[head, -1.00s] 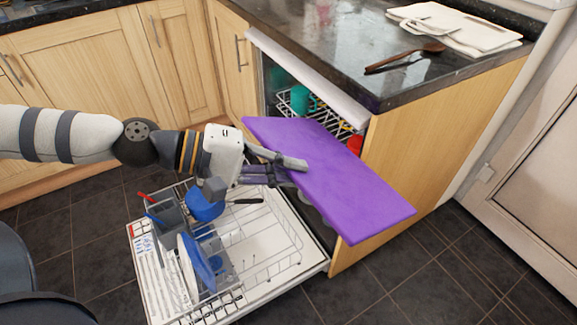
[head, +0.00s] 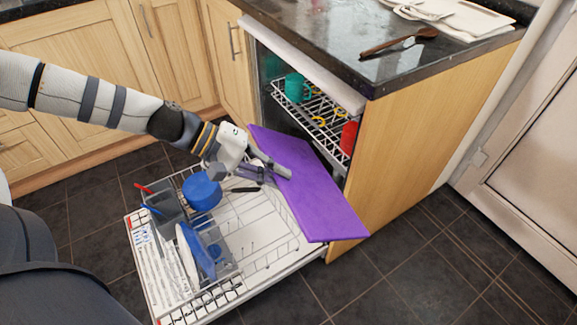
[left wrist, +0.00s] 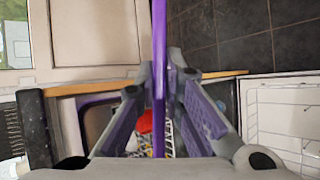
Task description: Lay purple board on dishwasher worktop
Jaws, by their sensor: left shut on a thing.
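The purple board (head: 310,196) is held tilted in front of the open dishwasher, over the inner right part of its lowered door and rack. My left gripper (head: 276,167) is shut on the board's left side. In the left wrist view the board (left wrist: 158,60) shows edge-on between the two fingers (left wrist: 162,95). The dishwasher worktop (head: 410,65) is the dark granite surface above and to the right of the board, and the board is apart from it. My right gripper is not in view.
A wooden spoon (head: 400,42) and pale folded cloths (head: 455,18) lie on the worktop. The pulled-out lower rack (head: 250,235) holds blue dishes and a grey cutlery basket. The upper rack (head: 312,108) holds a green cup (head: 294,87) and a red one (head: 348,137). The worktop's front left is bare.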

